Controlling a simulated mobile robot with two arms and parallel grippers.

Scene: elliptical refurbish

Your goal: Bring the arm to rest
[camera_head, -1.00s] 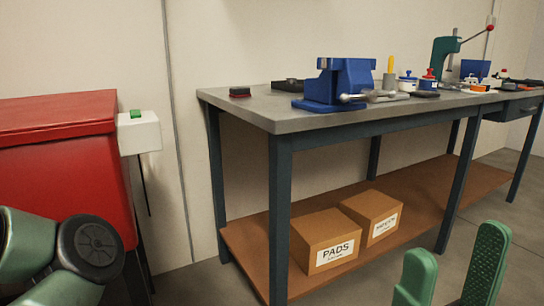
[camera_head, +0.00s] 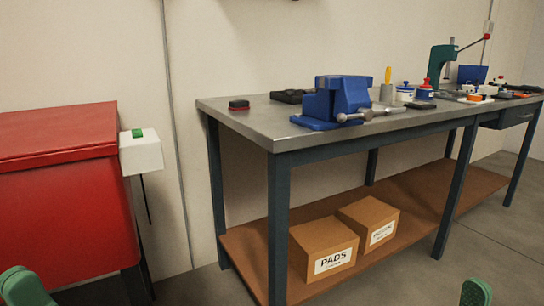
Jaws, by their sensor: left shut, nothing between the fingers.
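A green part of my arm (camera_head: 22,287) shows at the bottom left corner. The rest of the arm is below the picture. My right gripper is not in view.
A red bin (camera_head: 65,190) stands at the left beside a white box with a green top (camera_head: 141,154). A blue vise (camera_head: 345,97), jars and a green press (camera_head: 440,60) are on the bench. Cardboard boxes (camera_head: 325,247) lie on its lower shelf. Floor in front is clear.

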